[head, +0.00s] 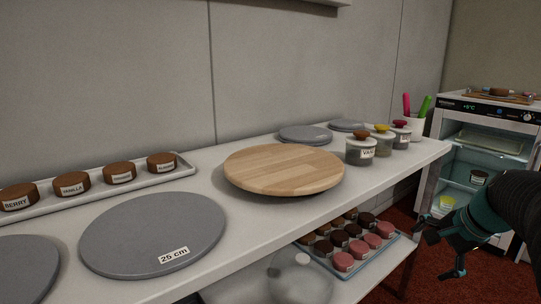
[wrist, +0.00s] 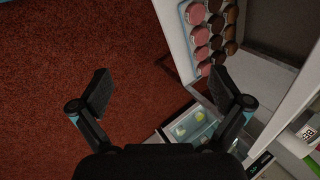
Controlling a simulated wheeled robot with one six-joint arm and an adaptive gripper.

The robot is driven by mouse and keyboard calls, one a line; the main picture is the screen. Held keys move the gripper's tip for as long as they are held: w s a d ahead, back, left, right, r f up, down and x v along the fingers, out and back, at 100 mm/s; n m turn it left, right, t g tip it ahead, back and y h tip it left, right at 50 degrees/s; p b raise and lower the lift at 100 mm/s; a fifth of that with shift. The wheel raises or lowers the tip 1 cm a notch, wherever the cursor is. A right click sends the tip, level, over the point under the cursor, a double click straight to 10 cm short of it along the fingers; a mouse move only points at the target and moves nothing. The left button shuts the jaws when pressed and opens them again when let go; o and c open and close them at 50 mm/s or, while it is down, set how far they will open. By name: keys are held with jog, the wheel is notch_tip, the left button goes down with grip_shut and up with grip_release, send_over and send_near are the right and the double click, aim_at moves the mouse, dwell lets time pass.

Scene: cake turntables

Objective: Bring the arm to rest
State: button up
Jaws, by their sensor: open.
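My gripper (head: 440,253) is at the right of the head view, in front of the small glass-door fridge and beyond the right end of the white counter. In the wrist view my gripper (wrist: 164,92) has its two dark fingers spread wide apart with nothing between them. Below it is the red carpet (wrist: 70,60). It touches nothing that I can see.
The white counter (head: 240,222) holds a wooden turntable (head: 284,168), grey discs, labelled jars and a tray of small cakes. A tray of cupcakes (head: 345,245) sits on the shelf below. The lit fridge (head: 478,150) stands at right. Carpet is clear at left in the wrist view.

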jog(key=s+a+f+n+h, duration=0.1)
jog(key=s+a+n, duration=0.6)
jog(key=s+a, duration=0.1)
jog(key=s+a+f+n+h, duration=0.1)
jog(key=s+a+f+n, duration=0.1)
jog(key=s+a+n, duration=0.5)
jog(key=s+a, duration=0.1)
jog(key=a, duration=0.2)
jog(key=shift+s+f, duration=0.25)
jog(key=shift+s, duration=0.15)
